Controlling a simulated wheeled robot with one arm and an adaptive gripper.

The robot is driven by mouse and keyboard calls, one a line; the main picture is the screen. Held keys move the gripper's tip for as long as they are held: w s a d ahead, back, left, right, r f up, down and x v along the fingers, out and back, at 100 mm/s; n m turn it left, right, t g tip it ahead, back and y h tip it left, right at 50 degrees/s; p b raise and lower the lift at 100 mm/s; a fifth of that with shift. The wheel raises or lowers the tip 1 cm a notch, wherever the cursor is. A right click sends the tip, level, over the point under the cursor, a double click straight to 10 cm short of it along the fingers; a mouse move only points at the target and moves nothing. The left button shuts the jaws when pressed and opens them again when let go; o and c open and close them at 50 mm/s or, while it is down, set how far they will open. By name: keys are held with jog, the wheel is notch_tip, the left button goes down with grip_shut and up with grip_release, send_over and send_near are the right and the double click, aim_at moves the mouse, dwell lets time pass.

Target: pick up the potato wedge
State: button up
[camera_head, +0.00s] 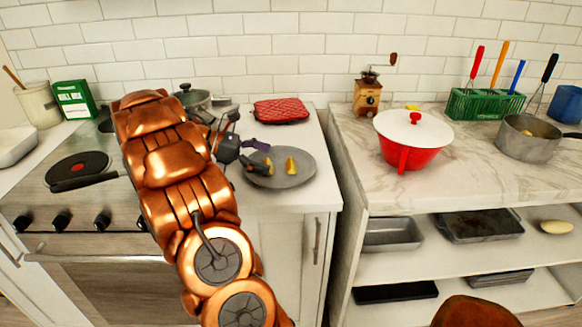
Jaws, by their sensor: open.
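A yellow potato wedge (291,165) stands on a round grey plate (308,180) on the counter right of the stove. A second small yellow bit (269,161) shows at the tip of my gripper's lower finger; I cannot tell whether it is another wedge or touches the finger. My gripper (267,156) is open, at the left part of the plate, with its fingers pointing right toward the wedge. The standing wedge is apart from the fingers. My copper-coloured arm hides part of the stove.
A red quilted pad (281,110) lies behind the plate, and a lidded pot (192,97) is behind my arm. A gap separates this counter from the marble one, which bears a red pot (405,150) with a white lid.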

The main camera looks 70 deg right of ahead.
aim_at(289, 163)
jog(key=shift+d+x, duration=0.15)
jog(key=shift+x, duration=1.45)
jog(key=shift+d+x, duration=0.15)
jog(key=shift+x, duration=1.45)
jog(key=shift+w+r, duration=0.1)
jog(key=c, duration=1)
jog(key=shift+o, duration=0.2)
